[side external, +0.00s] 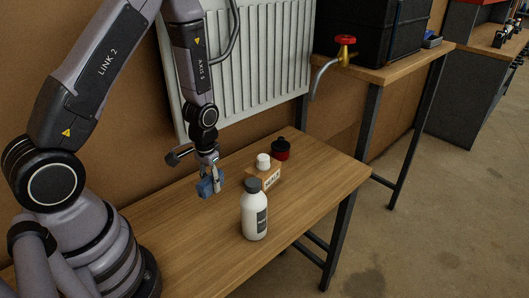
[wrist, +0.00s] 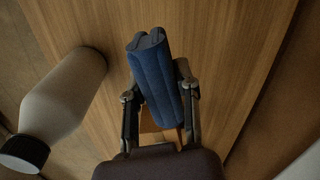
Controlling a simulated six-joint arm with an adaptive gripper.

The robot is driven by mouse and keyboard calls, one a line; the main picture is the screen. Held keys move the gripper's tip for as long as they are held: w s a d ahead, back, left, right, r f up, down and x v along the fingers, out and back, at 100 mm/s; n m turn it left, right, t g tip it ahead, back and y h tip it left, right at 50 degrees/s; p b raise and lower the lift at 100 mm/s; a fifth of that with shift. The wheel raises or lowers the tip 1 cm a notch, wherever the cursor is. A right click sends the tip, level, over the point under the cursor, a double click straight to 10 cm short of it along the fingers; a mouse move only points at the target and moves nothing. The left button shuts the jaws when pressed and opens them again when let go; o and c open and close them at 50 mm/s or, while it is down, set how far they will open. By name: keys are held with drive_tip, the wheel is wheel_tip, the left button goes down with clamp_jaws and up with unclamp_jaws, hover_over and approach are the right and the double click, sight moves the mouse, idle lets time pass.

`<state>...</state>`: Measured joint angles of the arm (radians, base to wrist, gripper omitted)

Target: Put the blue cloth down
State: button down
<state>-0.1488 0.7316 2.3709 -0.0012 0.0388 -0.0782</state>
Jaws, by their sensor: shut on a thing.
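The blue cloth (side external: 207,185) is a small folded or rolled bundle. My gripper (side external: 208,170) is shut on it and holds it over the wooden table (side external: 176,228), left of the bottle and box. In the wrist view the blue cloth (wrist: 155,78) is clasped between the two fingers of my gripper (wrist: 160,100), with wood grain behind it. I cannot tell exactly how high the cloth hangs above the table.
A white bottle (side external: 254,212) with a dark cap stands upright near the front; it also shows in the wrist view (wrist: 62,98). Behind it are a small wooden box (side external: 266,180), a white-topped item (side external: 263,161) and a dark red pot (side external: 280,150). A radiator (side external: 258,65) backs the table. The table's right end is clear.

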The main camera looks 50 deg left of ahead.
drive_tip(key=w+d+r+m, duration=0.2)
drive_tip(key=w+d, duration=0.2)
drive_tip(key=w, duration=0.7)
hover_over(317, 179)
drive_tip(key=s, duration=0.1)
drive_tip(key=shift+m, duration=0.3)
wheel_tip(317, 179, down, 6)
drive_tip(key=shift+w+f, duration=0.5)
drive_tip(key=shift+f, duration=1.65)
drive_tip(key=shift+f, duration=0.15)
drive_tip(key=c, duration=0.8)
unclamp_jaws()
